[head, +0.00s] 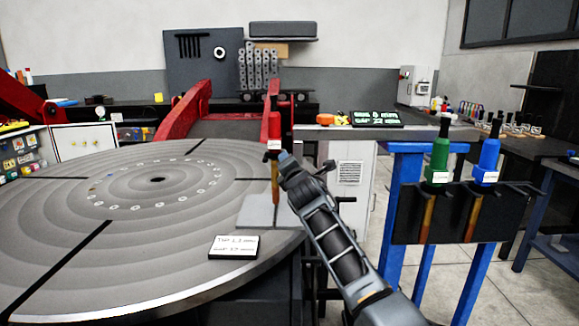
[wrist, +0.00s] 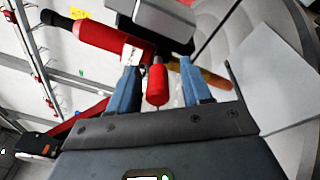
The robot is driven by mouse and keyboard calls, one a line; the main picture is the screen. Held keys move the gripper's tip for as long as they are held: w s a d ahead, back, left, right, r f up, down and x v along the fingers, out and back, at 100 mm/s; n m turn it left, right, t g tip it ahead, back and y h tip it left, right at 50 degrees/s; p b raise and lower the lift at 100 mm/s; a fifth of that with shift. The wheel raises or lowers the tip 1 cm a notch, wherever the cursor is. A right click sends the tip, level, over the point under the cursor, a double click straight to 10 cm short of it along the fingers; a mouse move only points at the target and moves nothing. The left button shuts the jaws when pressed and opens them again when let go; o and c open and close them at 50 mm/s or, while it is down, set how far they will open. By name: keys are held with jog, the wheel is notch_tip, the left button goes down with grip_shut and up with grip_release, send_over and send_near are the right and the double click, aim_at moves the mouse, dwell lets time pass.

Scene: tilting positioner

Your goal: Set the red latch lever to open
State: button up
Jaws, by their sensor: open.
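In the wrist view a short red rounded grip, which looks like the red latch lever (wrist: 157,84), stands between the two blue fingers of my gripper (wrist: 158,70). The fingers are apart, with a gap showing on either side of the grip. I cannot make out the lever in the head view, where my gripper (head: 287,160) is at the right edge of the round table. A red-bodied tool (head: 274,130) with a white label and copper-coloured shaft stands close beside my gripper. This tool also lies across the wrist view (wrist: 105,38), beyond the fingers.
The large round grey turntable (head: 110,235) fills the left, with a small sign (head: 234,247) near its rim. Green (head: 439,155) and blue (head: 487,157) tools hang in a black rack (head: 455,222) on blue posts at right. Red arms (head: 190,108) rise behind the turntable.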

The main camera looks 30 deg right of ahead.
jog(key=shift+s, duration=0.1)
jog(key=v, duration=0.7)
jog(key=shift+s+a, duration=0.15)
jog(key=shift+s, duration=0.1)
dwell(0.4)
jog(key=s+a+f+m+y, duration=0.2)
jog(key=s+a+f+m, duration=0.3)
jog(key=s+a+f, duration=0.55)
jog(key=s+a+f+m+y, duration=0.3)
jog(key=s+a+f+m, duration=0.2)
jog(key=s+f, duration=0.95)
jog(key=s+a+r+m+g, duration=0.1)
jog(key=s+r+m, duration=0.15)
jog(key=s, duration=0.95)
jog(key=s+a+r+m+g, duration=0.1)
jog(key=s+m, duration=0.2)
jog(key=s, duration=0.8)
jog(key=s+r+m+y, duration=0.1)
jog(key=s+r+m, duration=0.4)
jog(key=s, duration=0.8)
notch_tip(320, 180, up, 3)
jog(key=shift+s+d+r, duration=0.15)
jog(key=shift+d+r, duration=0.05)
jog(key=shift+d, duration=0.2)
